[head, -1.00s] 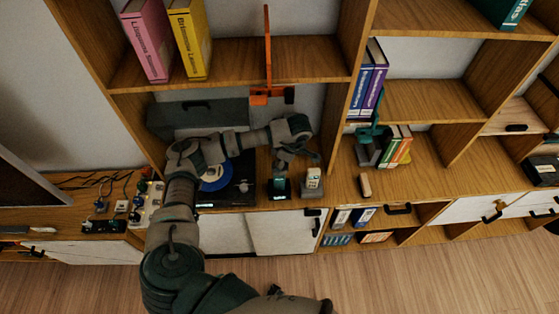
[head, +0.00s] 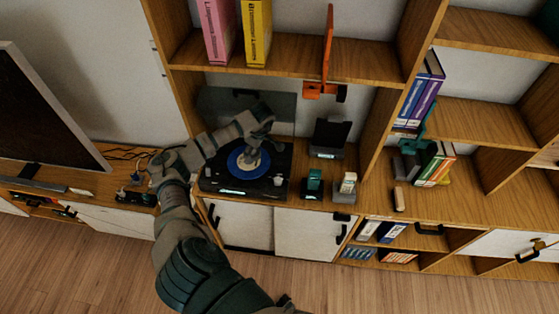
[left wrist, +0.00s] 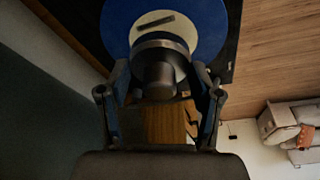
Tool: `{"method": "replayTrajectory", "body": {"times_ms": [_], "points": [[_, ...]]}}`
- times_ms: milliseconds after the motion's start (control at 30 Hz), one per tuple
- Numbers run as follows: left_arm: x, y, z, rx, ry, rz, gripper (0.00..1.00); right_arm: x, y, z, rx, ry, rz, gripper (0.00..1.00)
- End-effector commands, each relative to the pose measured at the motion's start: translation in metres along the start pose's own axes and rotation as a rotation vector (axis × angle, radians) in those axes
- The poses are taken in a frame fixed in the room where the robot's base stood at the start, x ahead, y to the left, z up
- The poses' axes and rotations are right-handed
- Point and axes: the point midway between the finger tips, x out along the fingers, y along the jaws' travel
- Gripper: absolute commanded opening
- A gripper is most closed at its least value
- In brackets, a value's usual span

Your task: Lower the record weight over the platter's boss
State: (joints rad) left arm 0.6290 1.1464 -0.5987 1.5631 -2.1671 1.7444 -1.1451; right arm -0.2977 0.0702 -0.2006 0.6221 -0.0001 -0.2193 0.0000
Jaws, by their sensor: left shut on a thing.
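The turntable (head: 270,186) sits on the shelf counter with a blue record (head: 236,163) on its platter. In the left wrist view the record (left wrist: 118,22) shows blue with a cream label (left wrist: 180,32). My left gripper (head: 254,152) reaches over the record from above. In the left wrist view it (left wrist: 158,85) is shut on the record weight (left wrist: 160,62), a dark round piece. The weight is in front of the label and covers part of it. I cannot tell its gap to the record, and the platter's boss is hidden. My right gripper is not in view.
An orange bracket (head: 328,60) hangs from the shelf above right. A dark stand (head: 328,138) and small devices (head: 313,183) stand right of the turntable. The raised dark lid (head: 225,105) is behind it. A shelf wall (head: 405,70) bounds the bay on the right.

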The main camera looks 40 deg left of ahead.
Motion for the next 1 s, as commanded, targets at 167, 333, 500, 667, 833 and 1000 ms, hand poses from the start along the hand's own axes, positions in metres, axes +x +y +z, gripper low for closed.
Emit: {"method": "replayTrajectory", "body": {"times_ms": [167, 333, 500, 667, 833, 1000], "points": [[0.001, -0.003, -0.024, 0.007, 0.000, 0.004, 0.20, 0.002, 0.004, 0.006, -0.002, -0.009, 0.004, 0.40], [0.005, -0.002, -0.027, 0.009, -0.003, 0.005, 0.20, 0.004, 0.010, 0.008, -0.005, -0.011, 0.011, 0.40], [0.015, -0.002, -0.027, 0.010, -0.006, 0.003, 0.20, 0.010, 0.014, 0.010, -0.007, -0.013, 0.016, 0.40], [0.026, -0.002, -0.025, 0.009, -0.006, 0.002, 0.20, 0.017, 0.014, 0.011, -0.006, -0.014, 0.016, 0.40], [0.036, -0.003, -0.021, 0.009, -0.005, 0.002, 0.20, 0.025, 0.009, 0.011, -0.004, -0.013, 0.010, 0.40], [0.044, -0.003, -0.016, 0.009, -0.003, 0.004, 0.20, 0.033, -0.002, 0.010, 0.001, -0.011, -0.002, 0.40]]}}
